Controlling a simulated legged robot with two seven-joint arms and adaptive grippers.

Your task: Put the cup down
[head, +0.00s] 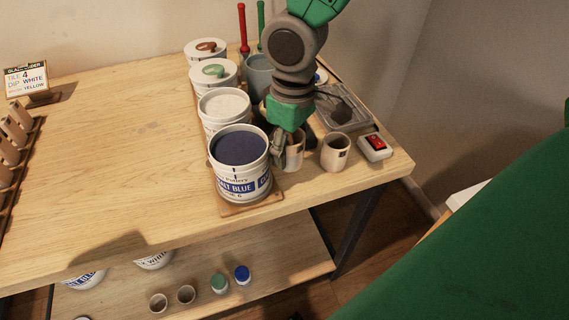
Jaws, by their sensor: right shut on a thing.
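The cup (293,152) is a small beige cup near the front right of the wooden table, just right of the blue glaze bucket. My right gripper (280,148) comes down from above and is shut on the cup at its left side. The fingers are partly hidden by the green wrist and the bucket. I cannot tell whether the cup's base touches the table. A second similar cup (335,152) stands upright just to the right, apart from the held one. My left gripper is not in view.
The blue glaze bucket (240,180) stands close on the left, with several white buckets behind it. A red-switched box (375,147) and a grey tray (345,117) lie to the right. A lower shelf (290,262) holds small cups and jars. The table's left middle (120,150) is clear.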

